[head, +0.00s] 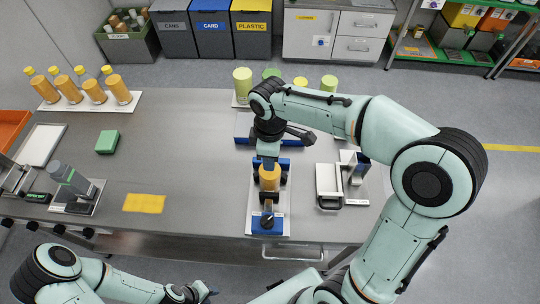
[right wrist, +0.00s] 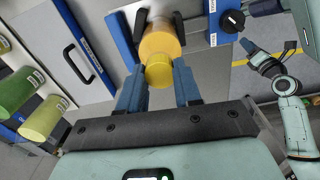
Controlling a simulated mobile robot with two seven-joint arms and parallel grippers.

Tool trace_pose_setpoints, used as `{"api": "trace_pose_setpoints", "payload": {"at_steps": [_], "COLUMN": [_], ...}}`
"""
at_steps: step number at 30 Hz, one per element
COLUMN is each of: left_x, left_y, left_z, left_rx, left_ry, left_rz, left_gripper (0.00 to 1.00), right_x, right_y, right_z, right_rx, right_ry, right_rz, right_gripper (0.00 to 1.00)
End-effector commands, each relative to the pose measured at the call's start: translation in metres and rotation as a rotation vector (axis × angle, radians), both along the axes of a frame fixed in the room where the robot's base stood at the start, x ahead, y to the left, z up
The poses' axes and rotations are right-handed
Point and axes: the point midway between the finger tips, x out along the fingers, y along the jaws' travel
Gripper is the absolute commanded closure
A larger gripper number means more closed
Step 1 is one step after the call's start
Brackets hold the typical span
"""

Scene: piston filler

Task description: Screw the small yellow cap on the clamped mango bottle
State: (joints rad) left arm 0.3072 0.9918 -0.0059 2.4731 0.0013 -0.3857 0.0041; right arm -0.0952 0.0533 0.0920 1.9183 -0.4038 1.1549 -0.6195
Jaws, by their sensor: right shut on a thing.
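The mango bottle (head: 270,178), orange, stands upright in the black jaws of a blue clamp (head: 267,222) on a white base plate. In the right wrist view the bottle (right wrist: 161,42) shows between the clamp's black jaws. The small yellow cap (right wrist: 160,73) is at the bottle's mouth, between the blue fingers of my right gripper (right wrist: 158,84), which is shut on it. I cannot tell how far the cap is on the thread. In the head view my right gripper (head: 268,154) is directly over the bottle. My left gripper (head: 203,293) is low at the front, off the table; its jaw opening is unclear.
Several capped orange bottles (head: 93,90) stand on a tray at the back left. Lime-green containers (head: 243,80) stand behind my right arm. A white device (head: 329,184) is right of the clamp. A yellow cloth (head: 144,203) and green block (head: 107,141) lie left, with bare table between.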

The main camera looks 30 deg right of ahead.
Motion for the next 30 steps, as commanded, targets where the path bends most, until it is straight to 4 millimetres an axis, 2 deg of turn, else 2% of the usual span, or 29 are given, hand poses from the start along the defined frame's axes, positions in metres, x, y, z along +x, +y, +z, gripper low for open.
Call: {"api": "trace_pose_setpoints", "payload": {"at_steps": [4, 11, 12, 14, 26, 30], "left_x": [-0.0021, -0.0017, -0.0017, -0.0017, -0.0014, 0.0020], "left_y": [0.0001, 0.0000, 0.0000, 0.0000, 0.0000, 0.0000], "left_z": [-0.0022, -0.0018, -0.0018, -0.0018, -0.0016, 0.0021], "left_rx": [0.000, 0.000, 0.000, 0.000, 0.001, 0.000], "left_ry": [0.002, 0.002, 0.002, 0.002, 0.002, -0.002], "left_rz": [0.000, 0.000, 0.000, 0.000, 0.001, 0.000], "left_gripper": [0.64, 0.64, 0.64, 0.64, 0.64, 0.64], "right_x": [-0.0008, -0.0007, -0.0007, -0.0007, -0.0004, 0.0000], "right_y": [0.0002, 0.0002, 0.0002, 0.0002, 0.0001, -0.0001], "right_z": [-0.0005, 0.0000, 0.0000, 0.0000, 0.0000, 0.0010], "right_rx": [0.001, 0.000, 0.000, 0.000, 0.000, 0.000], "right_ry": [0.002, 0.003, 0.003, 0.003, 0.001, 0.001], "right_rz": [-0.122, -0.137, -0.137, -0.136, -0.130, -0.009], "right_gripper": [1.00, 1.00, 0.54, 0.37, 0.37, 0.37]}}
